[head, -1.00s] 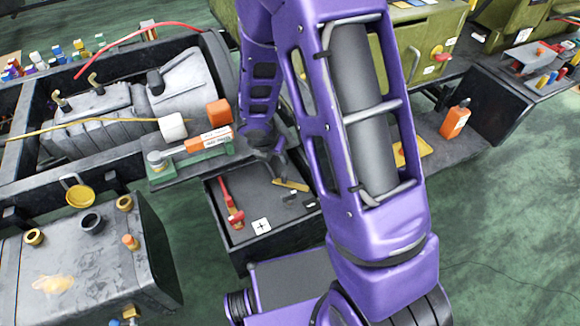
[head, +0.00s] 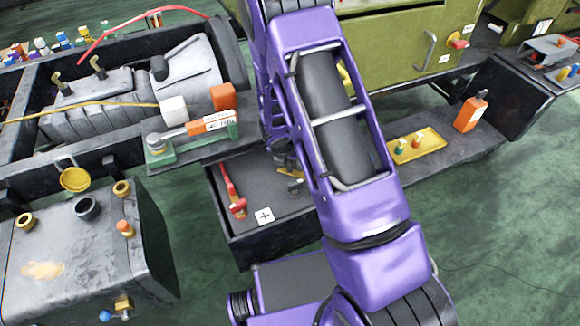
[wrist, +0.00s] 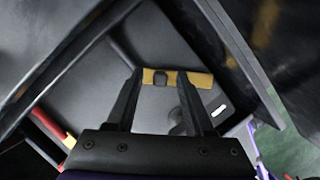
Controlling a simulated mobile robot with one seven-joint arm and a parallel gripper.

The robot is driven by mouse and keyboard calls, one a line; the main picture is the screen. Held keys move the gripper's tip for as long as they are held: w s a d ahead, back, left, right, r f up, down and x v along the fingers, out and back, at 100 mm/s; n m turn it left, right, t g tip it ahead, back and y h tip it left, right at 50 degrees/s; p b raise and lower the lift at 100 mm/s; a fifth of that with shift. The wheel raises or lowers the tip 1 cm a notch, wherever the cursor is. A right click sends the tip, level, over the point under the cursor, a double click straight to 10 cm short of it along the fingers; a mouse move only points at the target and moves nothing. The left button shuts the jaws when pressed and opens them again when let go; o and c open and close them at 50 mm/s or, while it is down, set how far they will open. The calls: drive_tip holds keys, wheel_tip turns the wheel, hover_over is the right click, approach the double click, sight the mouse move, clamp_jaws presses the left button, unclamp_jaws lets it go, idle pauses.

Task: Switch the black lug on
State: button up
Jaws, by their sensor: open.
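In the wrist view, a flat yellow bar (wrist: 202,79) lies across a dark grey surface, with a small black lug (wrist: 160,78) at its middle. My gripper (wrist: 160,76) is open, its two dark fingers apart, and the tips appear on either side of the lug. I cannot tell whether they touch it or are above it. A small dark block (wrist: 178,129) shows between the fingers lower down. In the head view, my arm hides most of the gripper and the bar, over the dark open tray (head: 285,226).
A red-handled tool (head: 232,188) and a white cross label (head: 265,216) are in the tray. A yellow dish (head: 425,142) and orange bottle (head: 470,113) are right of my arm. A grey tank (head: 80,255) stands front left.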

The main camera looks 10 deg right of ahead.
drive_tip(key=shift+w+d+f, duration=0.2)
drive_tip(key=shift+f, duration=0.35)
clamp_jaws()
idle(1.1)
